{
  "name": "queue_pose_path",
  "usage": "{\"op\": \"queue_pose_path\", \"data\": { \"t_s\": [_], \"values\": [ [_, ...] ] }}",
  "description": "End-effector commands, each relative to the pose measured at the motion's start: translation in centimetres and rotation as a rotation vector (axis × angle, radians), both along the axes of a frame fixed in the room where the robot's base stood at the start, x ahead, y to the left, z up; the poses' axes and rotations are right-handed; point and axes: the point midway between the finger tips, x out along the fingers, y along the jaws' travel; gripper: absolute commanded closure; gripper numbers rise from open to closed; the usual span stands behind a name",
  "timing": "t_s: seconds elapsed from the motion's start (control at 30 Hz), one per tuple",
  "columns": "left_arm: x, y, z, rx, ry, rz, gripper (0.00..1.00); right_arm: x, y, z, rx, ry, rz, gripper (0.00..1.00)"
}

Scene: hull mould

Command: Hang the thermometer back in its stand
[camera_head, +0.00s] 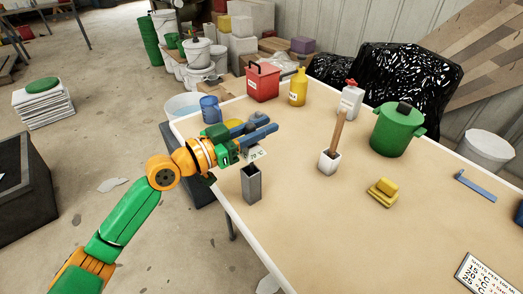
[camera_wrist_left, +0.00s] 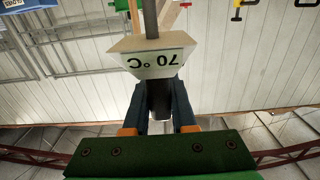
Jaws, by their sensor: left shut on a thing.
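The thermometer shows as a pale block marked 70 °C (camera_head: 258,154) in the head view, just below the blue fingers of my left gripper (camera_head: 262,131). In the left wrist view the thermometer (camera_wrist_left: 152,60) has upside-down lettering and a grey stem, and my left gripper (camera_wrist_left: 157,108) is shut on it. A grey square upright tube, open at the top, looks like the stand (camera_head: 252,185). It stands near the table's left edge, just below the thermometer in the picture. The thermometer looks apart from it. My right gripper is out of view.
The table's middle front is clear.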

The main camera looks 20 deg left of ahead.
Motion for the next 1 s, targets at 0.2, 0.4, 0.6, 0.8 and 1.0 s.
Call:
{"op": "queue_pose_path", "data": {
  "t_s": [0.2, 0.4, 0.6, 0.8, 1.0],
  "values": [
    [0.0, 0.0, -3.7, -0.003, 0.003, 0.000, 1.00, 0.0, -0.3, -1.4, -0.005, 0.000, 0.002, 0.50],
    [0.0, 0.0, -4.9, -0.001, -0.001, 0.000, 1.00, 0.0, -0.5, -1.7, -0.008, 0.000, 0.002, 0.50],
    [0.0, 0.0, -5.0, 0.000, -0.001, 0.000, 1.00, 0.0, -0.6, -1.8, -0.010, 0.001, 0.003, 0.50],
    [0.0, 0.0, -5.3, 0.000, -0.001, 0.000, 0.68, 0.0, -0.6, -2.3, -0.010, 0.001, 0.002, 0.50],
    [0.0, 0.0, -5.3, 0.000, -0.001, 0.000, 0.46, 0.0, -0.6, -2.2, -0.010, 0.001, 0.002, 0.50]
  ]
}}
